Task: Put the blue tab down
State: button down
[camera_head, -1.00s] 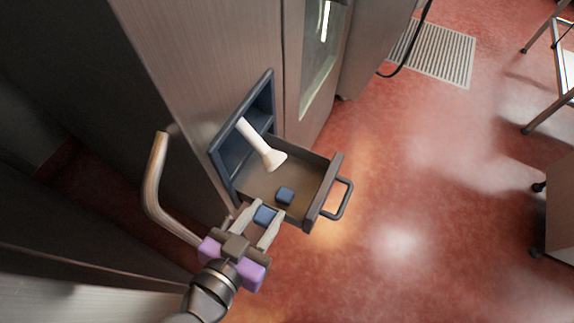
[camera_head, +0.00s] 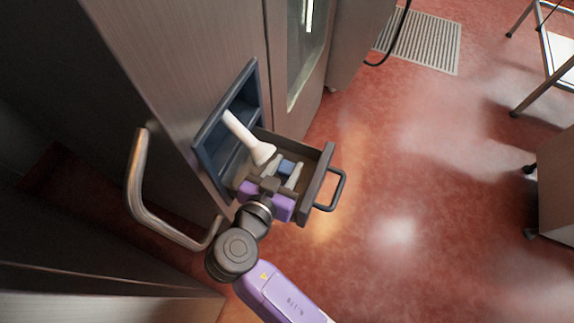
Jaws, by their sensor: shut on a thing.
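A blue tab (camera_head: 287,167) sits between the fingertips of my gripper (camera_head: 285,168), which is shut on it. My gripper is over the open drawer (camera_head: 318,183), with its fingers toward the drawer's back right. I cannot tell whether the tab touches the drawer floor. The second blue tab seen earlier in the drawer does not show now; my gripper covers that part of the floor.
A white flared-end tool (camera_head: 250,137) leans from the blue-framed opening (camera_head: 225,130) into the drawer. A curved metal handle (camera_head: 140,190) stands out at left. The drawer has a dark front handle (camera_head: 338,190). Red floor (camera_head: 410,220) at right is clear.

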jog(key=shift+w+d+f, duration=0.1)
jog(key=shift+w+f, duration=0.2)
jog(key=shift+f, duration=0.05)
jog(key=shift+f+b, duration=0.4)
jog(key=shift+b, duration=0.1)
jog(key=shift+f, duration=0.2)
jog(key=c, duration=0.9)
grip_release()
jog(key=shift+r, duration=0.15)
